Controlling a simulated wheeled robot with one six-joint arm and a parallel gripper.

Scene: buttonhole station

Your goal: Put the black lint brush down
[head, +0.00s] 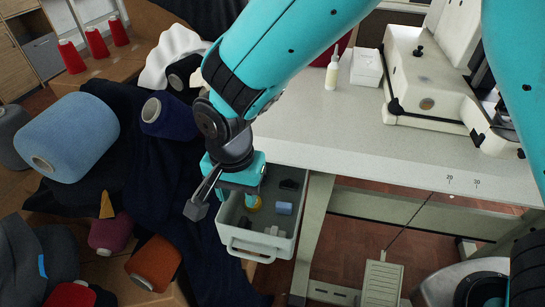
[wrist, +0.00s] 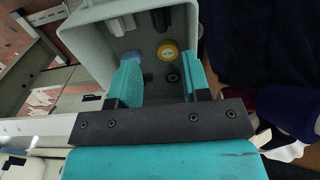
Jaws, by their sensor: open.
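My gripper (head: 238,190) hangs over the left side of a grey open bin (head: 262,246) at the table's left end. In the wrist view its two teal fingers (wrist: 161,75) stand wide apart with nothing held between them, pointing into the bin (wrist: 88,48). A dark block (head: 289,184) lies near the bin's far wall, and it also shows in the wrist view (wrist: 160,19). A small dark round thing (wrist: 172,77) lies between the fingers' lines. I cannot tell which dark thing, if either, is the black lint brush.
The bin also holds a yellow roll (head: 254,204) and a blue piece (head: 284,208). Yarn cones, such as a light blue one (head: 75,137), and dark cloth (head: 165,190) crowd the left. The tabletop (head: 330,130) is clear before a sewing machine (head: 430,80).

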